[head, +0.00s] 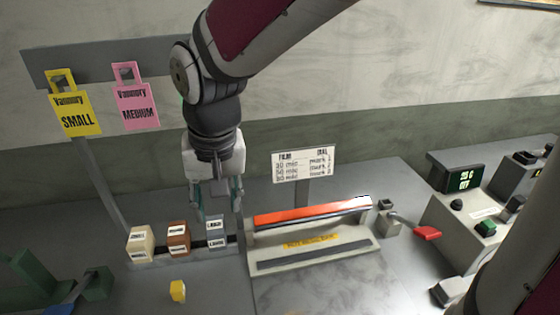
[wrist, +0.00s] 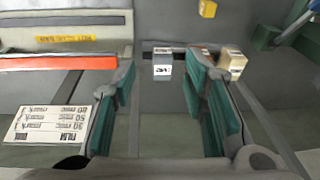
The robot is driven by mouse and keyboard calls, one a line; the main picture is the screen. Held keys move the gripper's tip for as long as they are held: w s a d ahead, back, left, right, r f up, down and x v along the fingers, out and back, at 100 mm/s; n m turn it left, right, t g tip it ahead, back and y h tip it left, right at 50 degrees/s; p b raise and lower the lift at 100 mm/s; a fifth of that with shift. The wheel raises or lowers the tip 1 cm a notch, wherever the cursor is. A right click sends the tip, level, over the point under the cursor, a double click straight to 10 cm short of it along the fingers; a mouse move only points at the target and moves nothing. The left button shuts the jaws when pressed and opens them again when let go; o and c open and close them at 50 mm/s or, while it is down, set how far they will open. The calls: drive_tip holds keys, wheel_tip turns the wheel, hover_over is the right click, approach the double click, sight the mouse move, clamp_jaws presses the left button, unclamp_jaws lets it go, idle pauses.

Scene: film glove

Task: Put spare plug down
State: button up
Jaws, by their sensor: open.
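Three labelled blocks stand in a row on a low rail: a cream block (head: 140,244), a brown block (head: 178,239) and a grey block (head: 216,232). Their labels are too small to read surely, so I cannot tell which one is the spare plug. My gripper (head: 215,203) points down above the grey block, with its green-padded fingers apart. In the wrist view the grey block (wrist: 162,68) shows in the gap between the open fingertips of my gripper (wrist: 161,76). I cannot tell whether a finger touches it.
A small yellow block (head: 178,291) lies in front of the rail. A sealer with an orange bar (head: 312,211) stands close on the right, with a sign (head: 303,164) behind it. Yellow and pink tags (head: 136,106) hang at the back. Bare bench lies in front.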

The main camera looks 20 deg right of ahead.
drive_tip(key=s+d+r+t, duration=0.1)
drive_tip(key=s+d+r, duration=0.3)
drive_tip(key=s+d, duration=0.2)
drive_tip(key=s+d+r+n+t, duration=0.1)
drive_tip(key=s+d+r+t, duration=0.1)
drive_tip(key=s+d, duration=0.5)
drive_tip(key=shift+d+r+t+h, duration=0.3)
drive_tip(key=shift+d+r+h, duration=0.1)
drive_tip(key=shift+d+r, duration=0.4)
drive_tip(key=shift+a+r, duration=0.1)
